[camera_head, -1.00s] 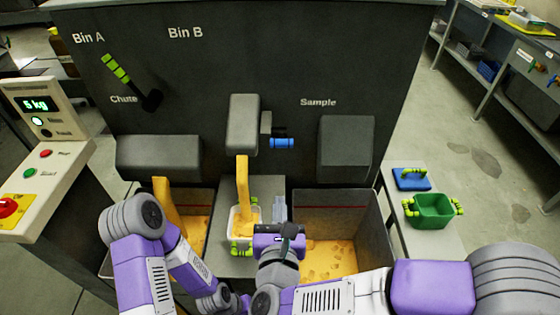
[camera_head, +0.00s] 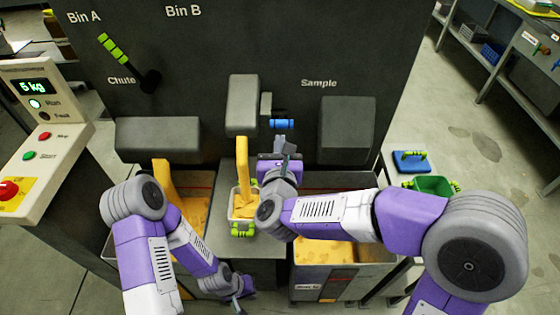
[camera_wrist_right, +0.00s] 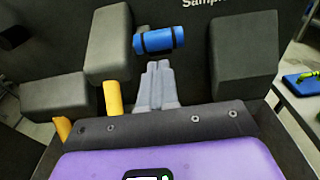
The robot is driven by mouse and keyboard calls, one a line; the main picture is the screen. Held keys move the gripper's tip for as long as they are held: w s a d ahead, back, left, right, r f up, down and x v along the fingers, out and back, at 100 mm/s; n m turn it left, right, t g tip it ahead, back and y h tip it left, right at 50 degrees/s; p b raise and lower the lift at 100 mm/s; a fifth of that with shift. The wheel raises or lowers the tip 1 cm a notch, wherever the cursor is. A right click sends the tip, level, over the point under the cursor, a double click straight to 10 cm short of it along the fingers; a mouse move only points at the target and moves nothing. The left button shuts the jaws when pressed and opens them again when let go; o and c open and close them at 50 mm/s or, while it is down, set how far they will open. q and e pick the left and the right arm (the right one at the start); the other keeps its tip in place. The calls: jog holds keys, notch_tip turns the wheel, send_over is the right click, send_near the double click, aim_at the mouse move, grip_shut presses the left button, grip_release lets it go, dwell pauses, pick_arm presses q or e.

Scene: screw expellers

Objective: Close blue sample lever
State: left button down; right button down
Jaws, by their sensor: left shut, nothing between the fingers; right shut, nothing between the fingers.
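The blue sample lever (camera_head: 282,124) is a short blue handle on the dark machine front, left of and below the "Sample" label. It also shows in the right wrist view (camera_wrist_right: 160,41), with dark bands around it. My right gripper (camera_head: 286,146) is shut and empty, just below the lever. In the right wrist view its grey fingertips (camera_wrist_right: 157,66) point up at the lever, with a small gap seeming to remain. My left gripper (camera_head: 242,290) is low at the bottom of the head view, shut and empty, away from the lever.
Grey chute housings (camera_head: 242,104) and (camera_head: 347,124) flank the lever. A white container (camera_head: 240,215) with green handles catches yellow material below. A control panel (camera_head: 40,130) stands at the left. A side table at the right holds a blue lid (camera_head: 411,161) and a green container (camera_head: 432,184).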

jog(key=shift+w+r, duration=0.4)
jog(key=shift+w, duration=0.1)
pick_arm(q)
jog(key=shift+r, duration=0.1)
